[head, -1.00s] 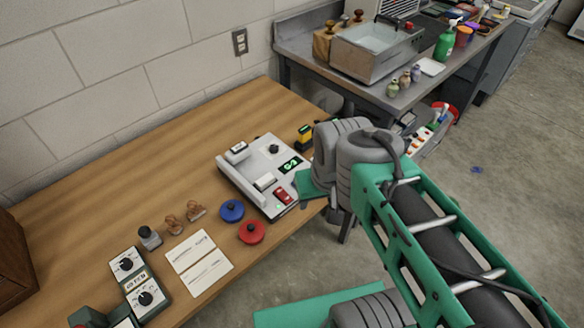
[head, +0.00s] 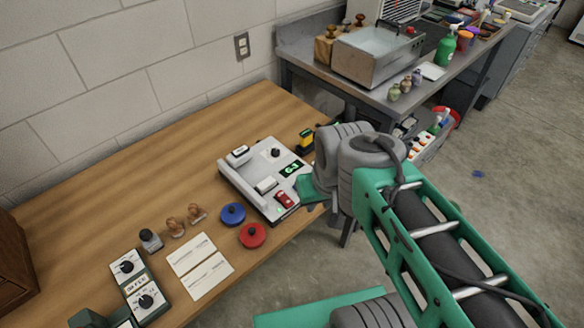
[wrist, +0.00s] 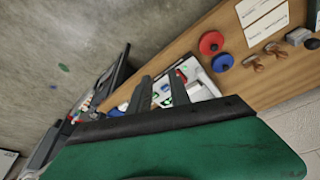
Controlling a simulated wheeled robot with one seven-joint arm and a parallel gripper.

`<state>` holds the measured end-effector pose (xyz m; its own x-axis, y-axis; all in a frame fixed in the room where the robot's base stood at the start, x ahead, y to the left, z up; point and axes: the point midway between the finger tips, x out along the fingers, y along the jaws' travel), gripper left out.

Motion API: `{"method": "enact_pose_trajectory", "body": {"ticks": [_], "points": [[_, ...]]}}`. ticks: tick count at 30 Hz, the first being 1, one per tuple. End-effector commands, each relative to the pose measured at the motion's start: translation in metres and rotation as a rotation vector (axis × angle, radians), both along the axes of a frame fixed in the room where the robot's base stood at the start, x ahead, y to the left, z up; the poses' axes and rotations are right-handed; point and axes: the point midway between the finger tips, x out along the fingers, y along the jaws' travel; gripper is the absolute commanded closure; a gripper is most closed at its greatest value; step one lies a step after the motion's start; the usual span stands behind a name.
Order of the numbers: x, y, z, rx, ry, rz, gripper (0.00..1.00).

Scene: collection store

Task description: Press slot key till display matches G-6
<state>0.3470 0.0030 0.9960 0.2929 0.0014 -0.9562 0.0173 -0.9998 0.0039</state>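The light grey device (head: 240,178) sits on the wooden table. Its small dark display (head: 291,169) is lit with green characters, perhaps starting with G, too small to read surely. It bears a red switch (head: 284,199), a pale key (head: 266,185), a black knob (head: 275,153) and a white labelled block (head: 239,151). My gripper's fingers are hidden behind my arm in the head view. In the wrist view, my gripper (wrist: 162,75) shows two dark fingers with a gap between them and nothing held. The device (wrist: 202,82) lies beyond them, partly covered; contact with a key cannot be told.
Stamps (head: 176,227), cards (head: 200,267) and a dial box (head: 139,287) lie further left. The table's back is clear.

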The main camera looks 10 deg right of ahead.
Motion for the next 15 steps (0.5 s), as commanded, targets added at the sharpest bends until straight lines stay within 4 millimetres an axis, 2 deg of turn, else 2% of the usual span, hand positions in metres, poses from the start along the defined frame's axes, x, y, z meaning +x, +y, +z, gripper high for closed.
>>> {"method": "enact_pose_trajectory", "body": {"ticks": [1,8,15], "points": [[0.0000,0.0000,0.0000,0.000,0.000,0.000,0.81],[0.0000,0.0000,0.0000,0.000,0.000,0.000,1.00],[0.0000,0.0000,0.0000,0.000,0.000,0.000,1.00]]}}
